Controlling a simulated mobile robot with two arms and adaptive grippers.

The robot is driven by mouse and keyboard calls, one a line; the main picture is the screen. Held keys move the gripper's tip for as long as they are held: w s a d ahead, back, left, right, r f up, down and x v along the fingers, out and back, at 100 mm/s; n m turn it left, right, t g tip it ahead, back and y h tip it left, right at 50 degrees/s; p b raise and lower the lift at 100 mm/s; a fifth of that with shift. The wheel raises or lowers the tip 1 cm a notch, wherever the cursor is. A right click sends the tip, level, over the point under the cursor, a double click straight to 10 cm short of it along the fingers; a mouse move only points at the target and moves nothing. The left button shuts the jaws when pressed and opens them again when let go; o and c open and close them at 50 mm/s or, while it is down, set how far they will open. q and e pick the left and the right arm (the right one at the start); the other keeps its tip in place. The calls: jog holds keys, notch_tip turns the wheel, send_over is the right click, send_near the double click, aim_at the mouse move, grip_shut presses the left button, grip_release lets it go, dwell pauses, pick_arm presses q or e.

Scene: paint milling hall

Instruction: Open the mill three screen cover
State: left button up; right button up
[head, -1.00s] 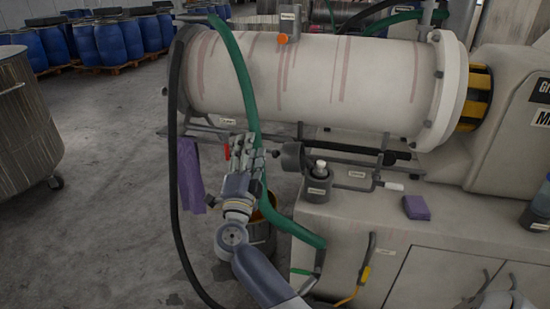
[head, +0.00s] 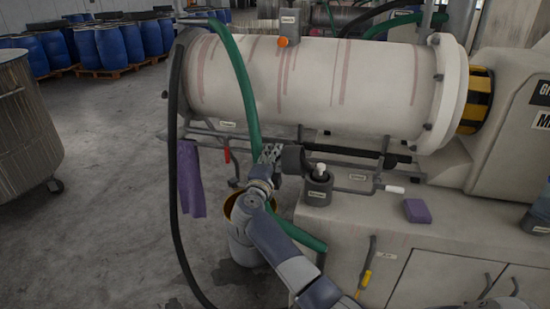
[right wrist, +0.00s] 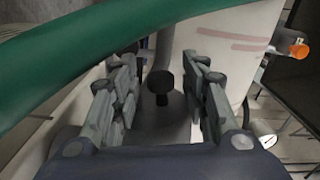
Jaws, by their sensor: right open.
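The mill (head: 310,85) is a cream horizontal drum with red streaks. At the near edge below it, a dark grey round fitting (head: 293,159) may be the screen cover; its label is too small to read. My right gripper (head: 271,155) is open at the left side of this fitting, partly hidden by its own wrist. In the right wrist view a dark knob (right wrist: 162,86) stands between the open fingers, apart from both of them. Whether the fitting is open or shut I cannot tell. My left gripper is not in view.
A green hose (head: 243,85) runs close by my right gripper and crosses the top of the wrist view. A grey pot with a white knob (head: 318,182) and a white-tipped lever (head: 392,189) stand to the right. A bucket (head: 236,205) is below; a purple cloth (head: 190,180) hangs left.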

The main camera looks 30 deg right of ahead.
jog(key=shift+w+d, duration=0.3)
jog(key=shift+d, duration=0.05)
jog(key=shift+c, duration=0.5)
